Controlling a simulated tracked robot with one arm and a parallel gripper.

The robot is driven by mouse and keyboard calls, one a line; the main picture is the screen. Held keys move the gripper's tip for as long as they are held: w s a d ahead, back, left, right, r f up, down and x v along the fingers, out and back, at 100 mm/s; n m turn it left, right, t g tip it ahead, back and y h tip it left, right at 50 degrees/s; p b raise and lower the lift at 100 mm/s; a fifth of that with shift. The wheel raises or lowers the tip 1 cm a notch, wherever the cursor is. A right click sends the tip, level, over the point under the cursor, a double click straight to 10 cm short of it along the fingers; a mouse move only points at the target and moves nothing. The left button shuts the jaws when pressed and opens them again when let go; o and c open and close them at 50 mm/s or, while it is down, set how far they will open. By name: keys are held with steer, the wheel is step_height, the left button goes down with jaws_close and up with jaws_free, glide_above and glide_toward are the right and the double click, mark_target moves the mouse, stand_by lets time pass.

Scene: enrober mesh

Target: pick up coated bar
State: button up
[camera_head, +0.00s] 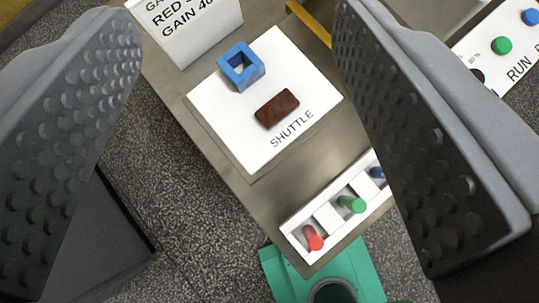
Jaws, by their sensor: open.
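The coated bar (277,109) is a small dark brown block lying flat on a white plate marked SHUTTLE (225,128). My gripper (285,225) is open, with one studded grey finger at the left and one at the right of the picture. The bar shows in the gap between the fingers, apart from both. Nothing is between the fingers, and no part of the bar is hidden.
A blue square ring (240,66) stands on the plate close to the bar. A white sign (188,25) stands behind. A white rack (297,226) holds red, green and blue pegs in front. A teal piece with a dark round opening (280,272) lies nearest. A button panel (504,62) is at right.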

steer(key=w+a+f+m+g+h, duration=0.2)
steer(key=f+m, duration=0.1)
steer(key=f, duration=0.3)
steer(key=w+a+f+m+g+h, duration=0.2)
steer(key=f+g+h, duration=0.1)
steer(key=f, duration=0.4)
steer(key=m+g+h+p, duration=0.1)
steer(key=m+g+h, duration=0.1)
steer(key=m+h, duration=0.25)
glide_toward(275, 110)
steer(key=d, duration=0.2)
steer(key=d+y+b, duration=0.1)
steer(key=shift+w+f+m, duration=0.25)
steer(key=shift+f+m, duration=0.1)
steer(key=shift+b+x, duration=0.7)
steer(key=shift+x, duration=2.3)
steer(key=shift+w+a, duration=0.1)
steer(key=shift+w, duration=0.05)
steer(key=shift+c, duration=0.2)
steer(key=c, duration=0.8)
